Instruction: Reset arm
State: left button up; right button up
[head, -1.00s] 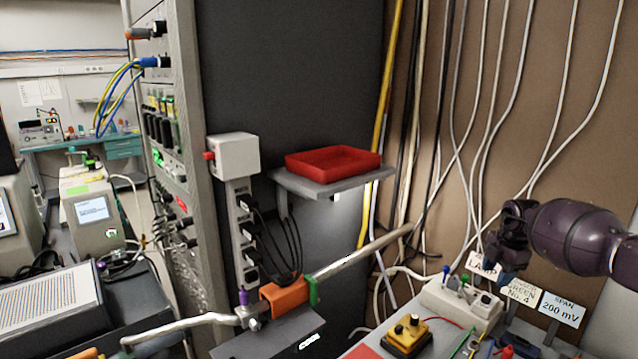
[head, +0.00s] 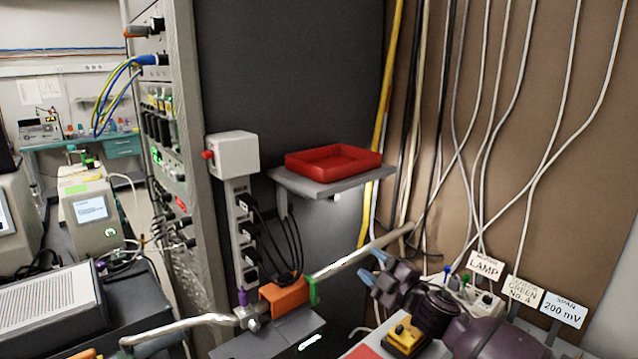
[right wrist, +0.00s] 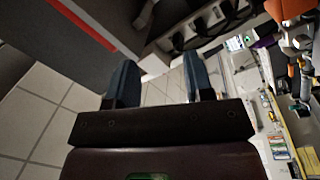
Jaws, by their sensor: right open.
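My right gripper (head: 372,267) is in the lower right of the head view, with its blue-tipped fingers pointing left and up. It is in front of the metal pipe and above the bench with the yellow box. In the right wrist view the two fingers of my right gripper (right wrist: 162,75) stand apart with nothing between them, and floor tiles show beyond. My left gripper is not in view.
A red tray (head: 333,162) rests on a grey wall shelf (head: 330,184). An orange clamp (head: 285,296) holds the metal pipe (head: 350,262). A yellow box (head: 405,336) and signs, including the LAMP sign (head: 484,265), are near my right arm. Cables hang behind.

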jog(key=s+d+f+m+g+h, duration=0.1)
jog(key=s+d+f+m+h, duration=0.2)
jog(key=s+f, duration=0.6)
jog(key=s+d+f+m+g+h, duration=0.1)
jog(key=s+d+f+m+h, duration=0.3)
jog(key=s, duration=1.1)
jog(key=s+d+f+m+g+h, duration=0.1)
jog(key=s+d+f+m+h, duration=0.3)
jog(key=s+d+f+m, duration=0.4)
jog(key=s+f+m, duration=0.3)
jog(key=s+f, duration=0.1)
jog(key=f, duration=0.2)
jog(key=shift+s+d+f+g, duration=0.15)
jog(key=shift+s+d+g, duration=0.2)
jog(key=shift+d+g, duration=0.05)
